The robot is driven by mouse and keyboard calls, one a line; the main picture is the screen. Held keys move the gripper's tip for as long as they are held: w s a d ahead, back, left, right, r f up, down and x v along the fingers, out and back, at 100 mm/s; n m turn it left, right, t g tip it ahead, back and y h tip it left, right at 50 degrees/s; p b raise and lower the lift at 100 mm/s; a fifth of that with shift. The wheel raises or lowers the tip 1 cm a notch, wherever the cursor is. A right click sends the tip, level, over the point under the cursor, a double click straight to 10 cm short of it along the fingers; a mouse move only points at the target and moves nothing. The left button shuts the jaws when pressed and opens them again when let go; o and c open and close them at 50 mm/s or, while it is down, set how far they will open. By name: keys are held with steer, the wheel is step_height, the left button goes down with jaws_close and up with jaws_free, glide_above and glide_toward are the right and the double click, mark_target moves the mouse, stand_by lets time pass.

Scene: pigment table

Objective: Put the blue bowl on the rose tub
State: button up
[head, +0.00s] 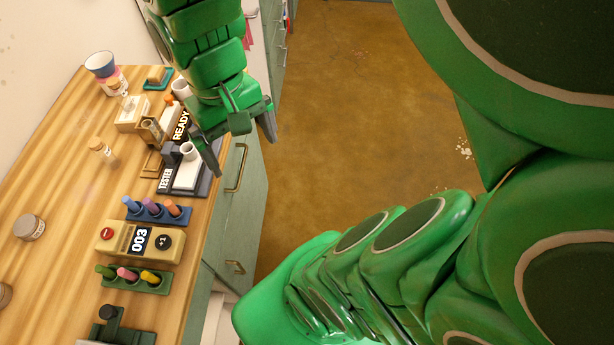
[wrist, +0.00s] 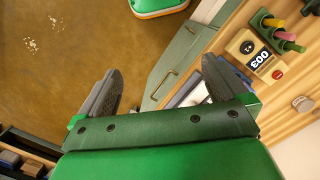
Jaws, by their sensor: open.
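The blue bowl (head: 101,63) is at the far left end of the wooden table in the head view. It rests on top of the rose tub (head: 114,84), a small pink container with a pale label, and looks roughly upright there. My gripper (head: 243,148) is open, with nothing between its fingers. It is above the table's right edge, well to the right of the bowl and apart from it. In the wrist view my gripper (wrist: 162,68) shows its two dark fingers spread wide. Neither bowl nor tub shows in the wrist view.
Below my gripper are a tester stand (head: 187,174) and a READY block (head: 180,124). A counter (head: 140,241) marked 003 stands between a blue rack (head: 152,213) and a green rack (head: 135,284) of colored sticks. A jar (head: 29,228) stands left. The table's left middle is mostly clear.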

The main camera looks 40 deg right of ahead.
steer(key=s+f, duration=0.2)
steer(key=s, duration=0.4)
steer(key=shift+s+d, duration=0.15)
steer(key=shift+s, duration=0.1)
